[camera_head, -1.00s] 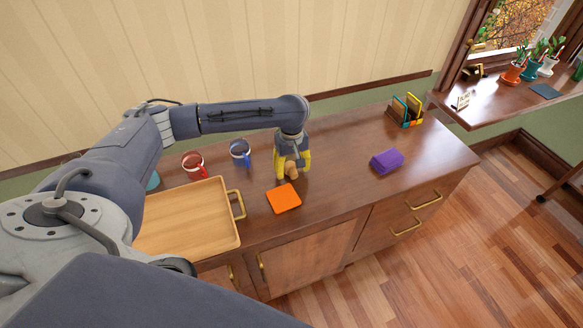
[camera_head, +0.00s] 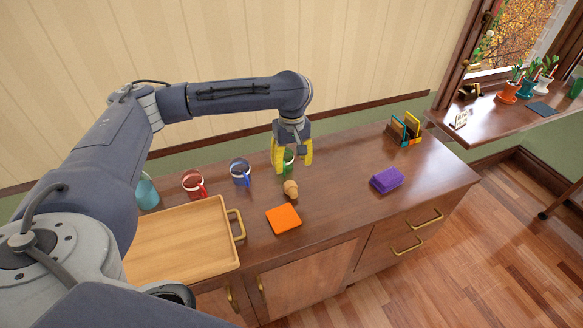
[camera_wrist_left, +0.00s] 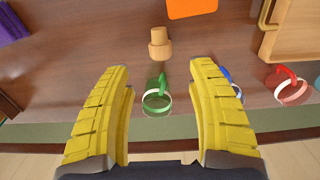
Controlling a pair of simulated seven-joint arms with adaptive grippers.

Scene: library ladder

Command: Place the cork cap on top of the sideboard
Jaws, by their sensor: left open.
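The cork cap (camera_head: 290,188) rests on the wooden top of the sideboard (camera_head: 335,195), behind the orange square. It also shows in the left wrist view (camera_wrist_left: 160,42), beyond the fingertips and between their lines. My left gripper (camera_head: 292,168) is open and empty, with yellow fingers apart above the sideboard, behind the cap. Its two fingers show large in the left wrist view (camera_wrist_left: 163,75). A green mug (camera_head: 288,160) stands between and beyond the fingers, partly hidden by them in the head view. My right gripper is not in view.
An orange square (camera_head: 284,219) lies in front of the cap. A wooden tray (camera_head: 180,245), red mug (camera_head: 194,184) and blue mug (camera_head: 239,172) are to the left. A purple block (camera_head: 387,179) and an organizer (camera_head: 404,130) are to the right, with bare wood between.

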